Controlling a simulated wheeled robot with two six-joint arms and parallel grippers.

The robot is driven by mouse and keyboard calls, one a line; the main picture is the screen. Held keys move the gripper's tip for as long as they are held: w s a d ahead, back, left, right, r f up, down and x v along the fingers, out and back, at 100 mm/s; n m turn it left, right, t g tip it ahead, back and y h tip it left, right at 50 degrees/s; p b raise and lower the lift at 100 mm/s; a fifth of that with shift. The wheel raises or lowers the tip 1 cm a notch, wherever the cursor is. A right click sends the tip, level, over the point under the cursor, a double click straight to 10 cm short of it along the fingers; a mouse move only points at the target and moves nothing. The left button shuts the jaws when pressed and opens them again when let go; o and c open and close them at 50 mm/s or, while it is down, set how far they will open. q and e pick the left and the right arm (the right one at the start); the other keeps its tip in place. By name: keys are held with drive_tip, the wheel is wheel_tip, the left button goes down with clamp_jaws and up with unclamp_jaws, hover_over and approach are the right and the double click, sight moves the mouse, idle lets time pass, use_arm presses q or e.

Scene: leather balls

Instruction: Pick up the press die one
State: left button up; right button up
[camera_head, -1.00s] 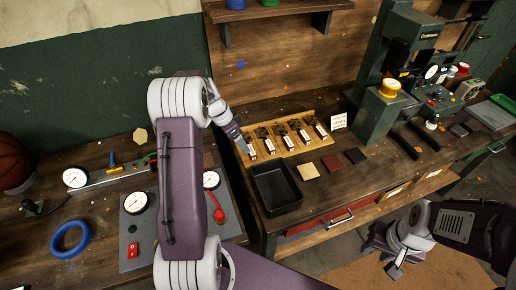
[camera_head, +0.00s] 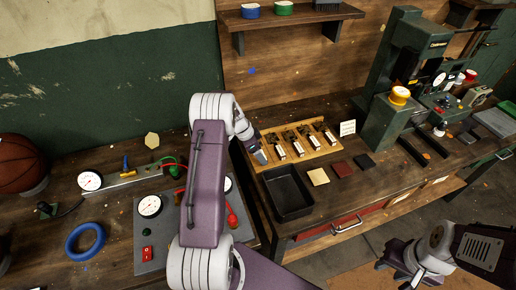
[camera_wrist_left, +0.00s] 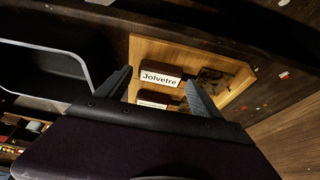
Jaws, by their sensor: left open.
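Several press dies with dark tops and pale label faces stand in a row on a wooden board (camera_head: 326,153); one is this die (camera_head: 297,149). My left gripper (camera_head: 261,158) is at the board's left end, close to the row. In the left wrist view, my left gripper (camera_wrist_left: 160,92) is open. A die labelled "Jolvetre" (camera_wrist_left: 160,78) shows between its fingers, with a second labelled block (camera_wrist_left: 153,98) beside it, partly hidden by the gripper body. I cannot tell which die is die one. My right gripper (camera_head: 395,272) hangs low at the right, away from the bench.
A black tray (camera_head: 289,211) stands in front of the board. Tan, red and black squares (camera_head: 341,169) lie to its right. A gauge panel (camera_head: 160,236) lies on the left bench.

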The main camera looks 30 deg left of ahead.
use_arm(q)
drive_tip(key=x, duration=0.2)
drive_tip(key=shift+w+f, duration=0.15)
drive_tip(key=shift+f, duration=0.1)
drive_tip(key=shift+r, duration=0.1)
drive_tip(key=c, duration=1)
drive_tip(key=r, duration=0.1)
drive_tip(key=r+b, duration=0.1)
drive_tip(key=r, duration=0.2)
drive_tip(key=shift+w+d+r, duration=0.25)
drive_tip(key=shift+d, duration=0.15)
drive_tip(key=w+d+r, duration=0.2)
drive_tip(key=d, duration=0.1)
drive_tip(key=w+d+r+b, duration=0.1)
drive_tip(key=w+d+r, duration=0.1)
drive_tip(key=d, duration=0.1)
drive_tip(key=w+d+r, duration=0.2)
drive_tip(key=shift+w+d+r+b, duration=0.1)
drive_tip(key=shift+d+r+b, duration=0.2)
drive_tip(key=shift+d, duration=0.1)
